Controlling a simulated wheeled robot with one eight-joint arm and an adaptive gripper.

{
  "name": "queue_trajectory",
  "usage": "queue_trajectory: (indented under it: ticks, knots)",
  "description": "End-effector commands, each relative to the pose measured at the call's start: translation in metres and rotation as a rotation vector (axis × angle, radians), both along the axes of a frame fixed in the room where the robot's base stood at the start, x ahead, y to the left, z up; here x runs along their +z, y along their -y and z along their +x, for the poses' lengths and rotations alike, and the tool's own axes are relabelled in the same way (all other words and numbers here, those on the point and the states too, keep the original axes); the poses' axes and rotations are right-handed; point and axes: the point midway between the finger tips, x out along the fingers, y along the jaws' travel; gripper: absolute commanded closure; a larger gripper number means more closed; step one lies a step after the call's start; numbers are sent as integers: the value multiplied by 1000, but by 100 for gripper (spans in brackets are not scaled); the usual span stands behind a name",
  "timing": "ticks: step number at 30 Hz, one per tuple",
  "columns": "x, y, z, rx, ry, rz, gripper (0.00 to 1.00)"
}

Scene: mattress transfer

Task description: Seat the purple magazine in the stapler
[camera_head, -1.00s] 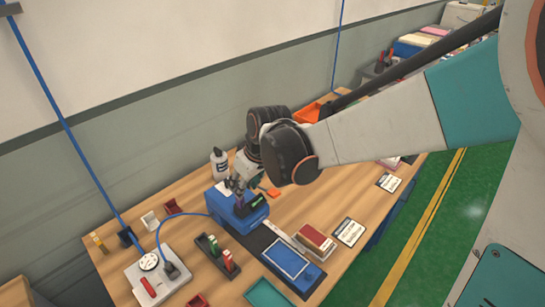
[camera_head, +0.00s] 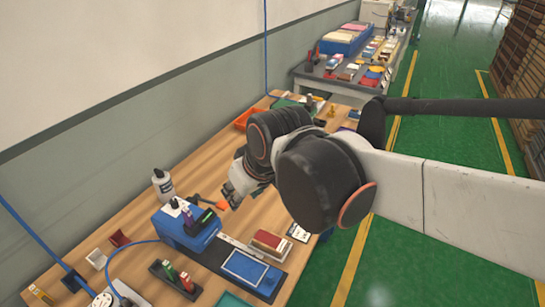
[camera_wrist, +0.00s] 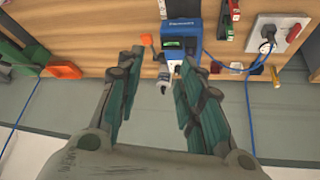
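The blue stapler (camera_head: 172,229) stands on the wooden bench in the head view. It also shows near the top of the wrist view (camera_wrist: 183,12). A dark piece with a purple side, apparently the purple magazine (camera_head: 190,217), sits at the stapler's top with a bright green patch near it. How fully it is seated cannot be told. My gripper (camera_head: 231,194) is to the right of the stapler and apart from it. In the wrist view my gripper (camera_wrist: 157,64) is open, with nothing between its fingers.
A white bottle (camera_head: 162,184) stands behind the stapler. A rack (camera_head: 158,268) with a red and a green piece is in front. A blue-framed pad (camera_head: 246,267) and a red block (camera_head: 270,242) lie to the right.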

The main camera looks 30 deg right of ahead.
Motion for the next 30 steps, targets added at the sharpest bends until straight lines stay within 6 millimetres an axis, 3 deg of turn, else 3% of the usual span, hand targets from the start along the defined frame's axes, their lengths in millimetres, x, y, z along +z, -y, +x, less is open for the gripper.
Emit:
queue_trajectory:
  ticks: [3,10,24,30]
  knots:
    - [1,18,-27,-82,33,10,66]
    - [-1,38,-57,-185,80,26,66]
    - [-3,42,-63,-210,92,31,66]
    - [-27,42,-63,-209,91,30,66]
